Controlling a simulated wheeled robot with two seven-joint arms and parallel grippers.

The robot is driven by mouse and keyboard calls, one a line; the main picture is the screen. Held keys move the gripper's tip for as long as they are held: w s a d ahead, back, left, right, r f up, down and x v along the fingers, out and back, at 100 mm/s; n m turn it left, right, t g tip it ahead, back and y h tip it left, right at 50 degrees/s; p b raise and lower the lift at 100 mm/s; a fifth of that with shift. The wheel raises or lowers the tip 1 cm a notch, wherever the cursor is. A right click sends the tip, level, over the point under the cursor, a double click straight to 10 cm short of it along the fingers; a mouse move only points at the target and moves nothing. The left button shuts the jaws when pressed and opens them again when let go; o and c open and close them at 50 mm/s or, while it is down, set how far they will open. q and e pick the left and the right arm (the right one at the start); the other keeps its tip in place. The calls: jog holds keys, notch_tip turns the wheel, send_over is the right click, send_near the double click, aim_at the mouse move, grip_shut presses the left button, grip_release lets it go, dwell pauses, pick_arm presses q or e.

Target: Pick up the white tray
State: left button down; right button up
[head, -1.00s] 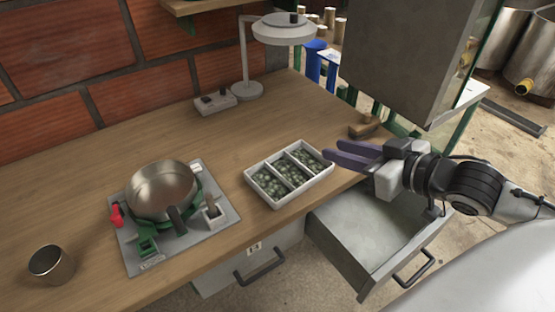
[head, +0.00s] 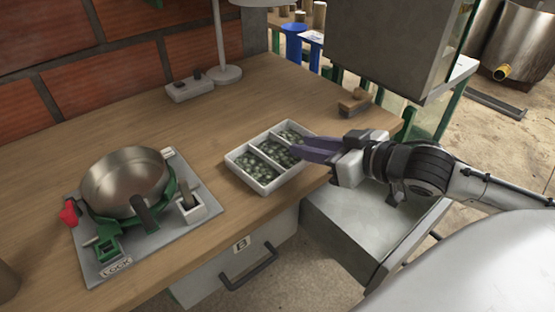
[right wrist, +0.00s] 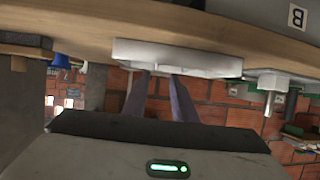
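The white tray (head: 267,189) lies on the wooden workbench in the head view. It has three compartments holding small grey-green pieces. My right gripper (head: 297,147) comes in from the right, its two purple fingers overlapping the tray's right end in the head view. In the right wrist view the fingers (right wrist: 162,76) are apart and their tips are at the edge of the white tray (right wrist: 185,57). Whether they touch it I cannot tell. My left gripper is not in view.
A metal pan (head: 124,181) sits on a grey plate (head: 127,262) to the tray's left. A lamp (head: 222,73) stands behind. A wooden object (head: 354,102) lies to the right.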

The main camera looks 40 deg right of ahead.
aim_at(278, 154)
jog(key=shift+x, duration=0.8)
jog(key=w+f+b, duration=0.2)
jog(key=w, duration=0.1)
jog(key=shift+d, duration=0.2)
jog(key=shift+x, duration=0.85)
jog(key=shift+a, duration=0.1)
grip_shut()
